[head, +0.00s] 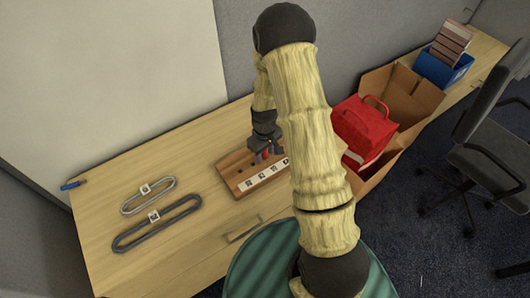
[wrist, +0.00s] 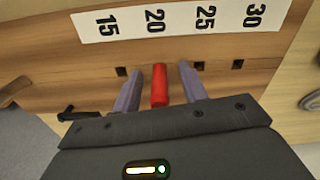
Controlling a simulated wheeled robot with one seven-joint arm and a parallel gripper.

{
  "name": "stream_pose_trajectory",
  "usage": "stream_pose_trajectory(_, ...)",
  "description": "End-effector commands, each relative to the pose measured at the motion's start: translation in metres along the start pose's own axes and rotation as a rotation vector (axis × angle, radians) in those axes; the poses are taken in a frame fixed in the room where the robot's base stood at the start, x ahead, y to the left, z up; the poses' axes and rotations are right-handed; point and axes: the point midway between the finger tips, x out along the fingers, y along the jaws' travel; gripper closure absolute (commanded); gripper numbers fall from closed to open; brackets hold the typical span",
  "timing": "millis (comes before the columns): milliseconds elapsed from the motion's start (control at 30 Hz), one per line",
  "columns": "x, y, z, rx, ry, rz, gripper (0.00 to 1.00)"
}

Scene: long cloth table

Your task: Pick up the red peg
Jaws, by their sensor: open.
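The red peg (wrist: 159,86) stands in the wooden peg board (wrist: 60,95), near the "20" on its white number strip (wrist: 180,20). My gripper (wrist: 160,85) is open, with one grey finger on each side of the peg. A small gap shows between the peg and each finger. In the head view, my gripper (head: 264,155) is down at the peg board (head: 228,172), with a bit of red (head: 265,154) showing at its fingers. My arm hides the right part of the board there.
Two oval loops, one light (head: 135,207) and one dark (head: 120,246), lie left of the board. A blue item (head: 72,185) lies at the far left. An open cardboard box (head: 415,100) with a red bag (head: 362,124) stands right of my arm.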

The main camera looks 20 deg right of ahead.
Motion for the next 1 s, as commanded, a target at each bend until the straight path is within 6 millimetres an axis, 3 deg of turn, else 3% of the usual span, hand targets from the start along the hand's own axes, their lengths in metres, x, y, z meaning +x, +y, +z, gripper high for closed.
stream_pose_trajectory(100,0.000,0.000,0.000,0.000,0.000,0.000,0.59)
stream_pose_trajectory(300,0.000,0.000,0.000,0.000,0.000,0.000,0.99)
stream_pose_trajectory(700,-0.005,0.000,0.000,0.000,0.001,0.000,1.00)
stream_pose_trajectory(1000,-0.046,0.001,-0.001,0.000,0.005,0.003,1.00)
